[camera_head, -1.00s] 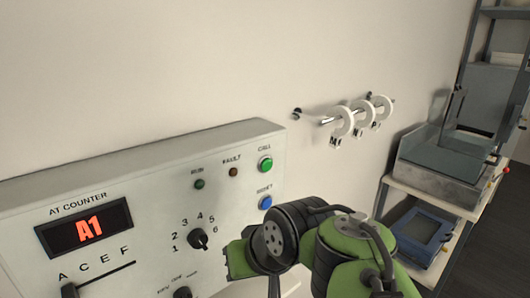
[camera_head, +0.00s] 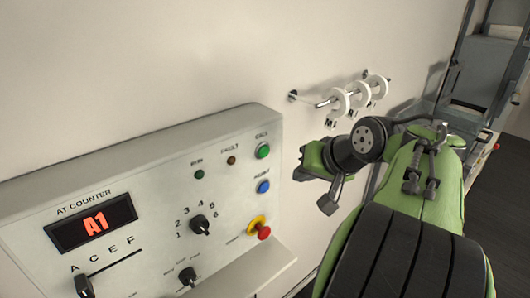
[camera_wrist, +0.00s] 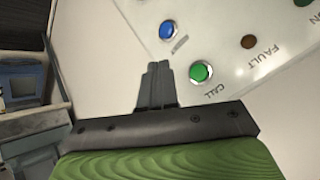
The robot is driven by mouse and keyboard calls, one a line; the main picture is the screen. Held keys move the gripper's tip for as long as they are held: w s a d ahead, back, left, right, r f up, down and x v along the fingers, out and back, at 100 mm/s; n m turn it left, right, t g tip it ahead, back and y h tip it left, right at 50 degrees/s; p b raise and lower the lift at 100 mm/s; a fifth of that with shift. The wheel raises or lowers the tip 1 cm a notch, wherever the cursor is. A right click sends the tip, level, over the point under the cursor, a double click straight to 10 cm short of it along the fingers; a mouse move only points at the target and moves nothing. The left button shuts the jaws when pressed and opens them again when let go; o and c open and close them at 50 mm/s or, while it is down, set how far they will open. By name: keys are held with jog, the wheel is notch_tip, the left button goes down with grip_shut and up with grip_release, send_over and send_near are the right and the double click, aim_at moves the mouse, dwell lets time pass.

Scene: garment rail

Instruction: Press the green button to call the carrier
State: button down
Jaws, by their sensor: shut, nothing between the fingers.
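The green CALL button (camera_head: 263,151) sits at the upper right of the grey control panel (camera_head: 150,160). It also shows in the wrist view (camera_wrist: 201,73), just right of the fingertips. My gripper (camera_wrist: 157,70) is shut and empty; its dark fingers appear between the blue button and the green one in that picture. In the head view my gripper (camera_head: 316,176) is to the right of the panel and apart from it. The gap between fingertips and panel is hard to judge.
The blue RESET button (camera_head: 263,187) is below the green one, and a red emergency stop (camera_head: 259,229) is lower. A selector knob (camera_head: 200,224) and a slider (camera_head: 84,285) are on the panel. White rings (camera_head: 358,95) hang on a wall rail behind my arm.

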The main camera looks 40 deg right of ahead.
aim_at(264, 151)
jog(key=w, duration=0.8)
jog(key=shift+a, duration=0.15)
jog(key=shift+w, duration=0.1)
dwell(1.6)
jog(key=shift+w, duration=0.35)
